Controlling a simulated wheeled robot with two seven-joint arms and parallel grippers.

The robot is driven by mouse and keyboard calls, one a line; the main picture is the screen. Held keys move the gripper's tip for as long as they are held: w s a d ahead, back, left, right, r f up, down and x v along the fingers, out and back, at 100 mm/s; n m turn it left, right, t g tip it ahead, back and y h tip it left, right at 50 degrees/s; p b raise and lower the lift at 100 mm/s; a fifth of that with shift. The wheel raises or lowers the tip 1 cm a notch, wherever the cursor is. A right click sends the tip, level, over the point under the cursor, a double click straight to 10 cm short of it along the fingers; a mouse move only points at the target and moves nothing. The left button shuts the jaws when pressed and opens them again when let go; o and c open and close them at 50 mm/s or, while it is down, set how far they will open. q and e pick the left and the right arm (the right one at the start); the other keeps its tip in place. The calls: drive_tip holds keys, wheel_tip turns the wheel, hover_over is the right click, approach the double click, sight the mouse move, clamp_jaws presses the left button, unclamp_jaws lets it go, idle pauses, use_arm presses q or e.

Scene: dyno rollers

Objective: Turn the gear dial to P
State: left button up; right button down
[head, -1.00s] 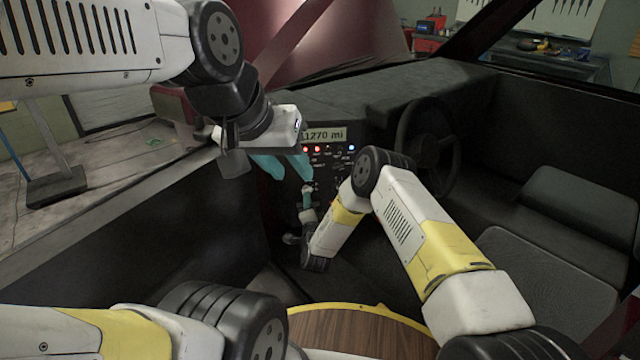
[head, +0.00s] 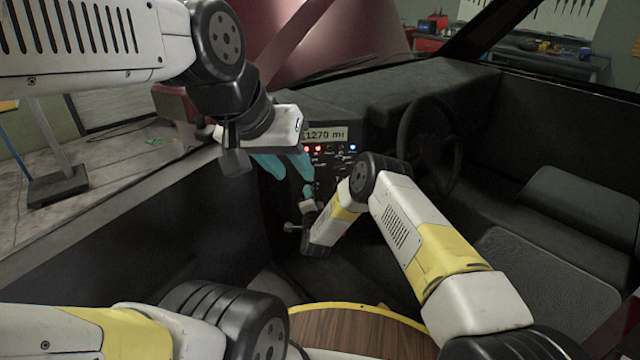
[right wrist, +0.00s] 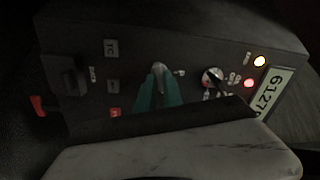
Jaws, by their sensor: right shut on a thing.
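The car's control panel (head: 335,165) is ahead in the head view, below the mileage display (head: 325,134). In the right wrist view, the teal fingers of my right gripper (right wrist: 158,88) are shut on a small grey knob (right wrist: 158,67) on the panel. The fingers hide most of the knob. I cannot read which of the two is the gear dial. My left gripper (head: 292,172) is open and empty, in front of the panel and above the right gripper.
Lit indicator lights (right wrist: 249,83) sit by the display. A black block (right wrist: 68,76) and a red lever (right wrist: 38,104) are at the panel's other end. The steering wheel (head: 428,150) and seat (head: 530,270) are to the right. A wooden round top (head: 350,335) is in front.

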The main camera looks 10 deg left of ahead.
drive_tip(key=shift+n, duration=0.4)
drive_tip(key=shift+s+a+n, duration=0.1)
drive_tip(key=shift+a+n, duration=0.05)
drive_tip(key=shift+n, duration=3.1)
drive_tip(key=shift+s+a+n, duration=0.1)
drive_tip(key=shift+n, duration=3.15)
drive_tip(key=c, duration=1.5)
unclamp_jaws()
drive_tip(key=shift+r, duration=0.1)
drive_tip(key=v, duration=0.7)
drive_tip(key=shift+s+d, duration=0.15)
drive_tip(key=shift+s, duration=0.2)
